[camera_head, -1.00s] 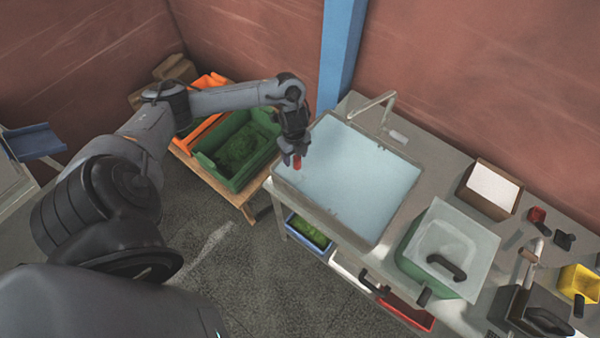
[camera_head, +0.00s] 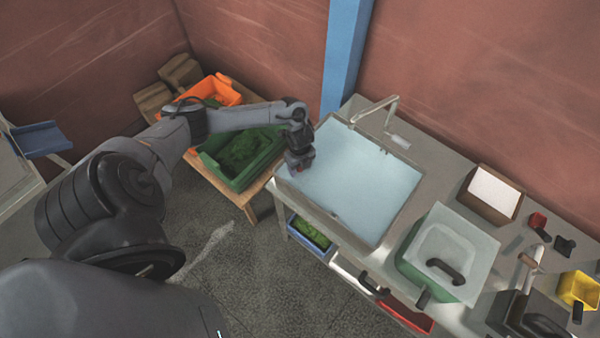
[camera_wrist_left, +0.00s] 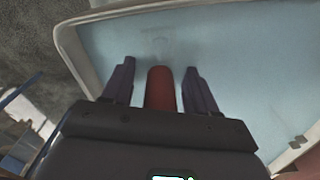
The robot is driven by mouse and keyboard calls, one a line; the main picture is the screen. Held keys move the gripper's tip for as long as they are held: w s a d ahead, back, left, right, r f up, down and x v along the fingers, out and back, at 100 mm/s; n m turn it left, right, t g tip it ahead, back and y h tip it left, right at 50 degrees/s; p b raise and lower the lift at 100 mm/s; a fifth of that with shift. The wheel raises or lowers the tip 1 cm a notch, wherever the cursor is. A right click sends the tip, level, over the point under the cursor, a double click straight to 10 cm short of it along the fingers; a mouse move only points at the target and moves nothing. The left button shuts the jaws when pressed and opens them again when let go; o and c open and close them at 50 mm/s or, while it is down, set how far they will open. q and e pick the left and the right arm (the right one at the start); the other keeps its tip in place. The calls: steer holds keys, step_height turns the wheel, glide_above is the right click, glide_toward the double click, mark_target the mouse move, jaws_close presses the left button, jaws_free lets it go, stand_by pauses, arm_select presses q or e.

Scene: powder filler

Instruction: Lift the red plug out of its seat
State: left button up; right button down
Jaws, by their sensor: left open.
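The red plug (camera_wrist_left: 161,88) stands between the two dark fingers of my left gripper (camera_wrist_left: 159,66) in the left wrist view. A narrow gap shows on each side of it, so the jaws are open and around it without gripping. In the head view, my left gripper (camera_head: 299,160) is at the left edge of the basin (camera_head: 360,185), and only a little red shows under it. The plug's seat and lower end are hidden. My right gripper is in neither view.
A faucet (camera_head: 378,112) rises at the basin's back edge. A green bin (camera_head: 232,182) stands left of the basin. A lidded green container (camera_head: 450,250) and a box with a white top (camera_head: 492,188) stand to the right. The basin's middle is clear.

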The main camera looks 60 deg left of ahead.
arm_select(q)
jaws_close()
steer(key=shift+r, duration=0.15)
steer(key=shift+r, duration=0.5)
step_height(320, 180, up, 2)
steer(key=shift+b, duration=0.3)
steer(key=w+d+r+p, duration=0.2)
steer(key=d+r, duration=0.5)
steer(key=d, duration=0.4)
steer(key=shift+d+r+p, duration=0.3)
steer(key=shift+r, duration=0.1)
